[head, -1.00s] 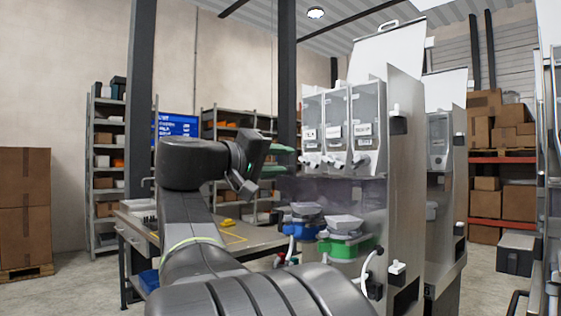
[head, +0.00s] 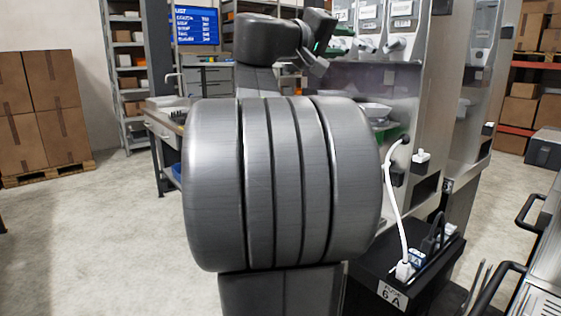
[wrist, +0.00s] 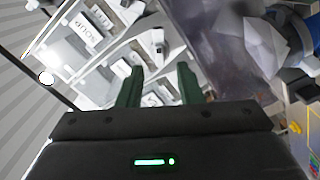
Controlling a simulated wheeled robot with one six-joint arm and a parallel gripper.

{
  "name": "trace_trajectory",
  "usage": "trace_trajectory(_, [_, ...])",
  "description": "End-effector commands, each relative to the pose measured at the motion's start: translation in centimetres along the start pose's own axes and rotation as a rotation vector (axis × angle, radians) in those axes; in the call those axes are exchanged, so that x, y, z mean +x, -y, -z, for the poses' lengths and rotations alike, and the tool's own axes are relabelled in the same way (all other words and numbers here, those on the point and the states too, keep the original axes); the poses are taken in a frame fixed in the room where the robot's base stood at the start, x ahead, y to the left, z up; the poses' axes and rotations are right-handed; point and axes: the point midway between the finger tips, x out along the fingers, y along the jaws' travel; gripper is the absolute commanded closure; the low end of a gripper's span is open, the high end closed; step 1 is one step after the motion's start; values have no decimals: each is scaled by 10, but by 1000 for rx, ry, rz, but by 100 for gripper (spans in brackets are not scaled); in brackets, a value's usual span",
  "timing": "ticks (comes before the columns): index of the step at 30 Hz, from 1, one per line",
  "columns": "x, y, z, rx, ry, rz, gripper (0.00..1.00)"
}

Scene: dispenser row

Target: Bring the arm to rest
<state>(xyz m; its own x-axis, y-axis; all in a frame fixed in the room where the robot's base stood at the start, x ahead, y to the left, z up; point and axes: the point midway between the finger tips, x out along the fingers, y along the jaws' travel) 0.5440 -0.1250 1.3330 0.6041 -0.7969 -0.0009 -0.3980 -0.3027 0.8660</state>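My arm is raised in front of the dispenser row, its thick grey part filling the middle of the head view. My gripper (head: 338,46) points away toward the dispensers, partly hidden by its own wrist. In the wrist view its two green fingers (wrist: 160,86) stand apart with nothing between them, so it is open and empty. The dispensers (head: 401,27) show behind it, clear-fronted with labels and white spouts. They also show tilted in the wrist view (wrist: 98,38), beyond the fingers; I see no contact.
A metal partition (head: 433,75) stands right of the dispensers. Below it is a black box (head: 392,293) with a white cable (head: 391,190). A bench (head: 160,125) is behind my arm at left. Stacked cartons (head: 40,110) stand far left. The floor (head: 90,240) at left is clear.

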Motion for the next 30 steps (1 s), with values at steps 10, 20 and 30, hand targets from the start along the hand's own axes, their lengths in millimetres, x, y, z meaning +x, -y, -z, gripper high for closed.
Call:
trace_trajectory(10, [42, 0, 0, 0, 0, -1, 67])
trace_trajectory(20, [46, 0, 0, -1, -1, -1, 67])
trace_trajectory(30, [25, 0, 1, 1, -4, 1, 67])
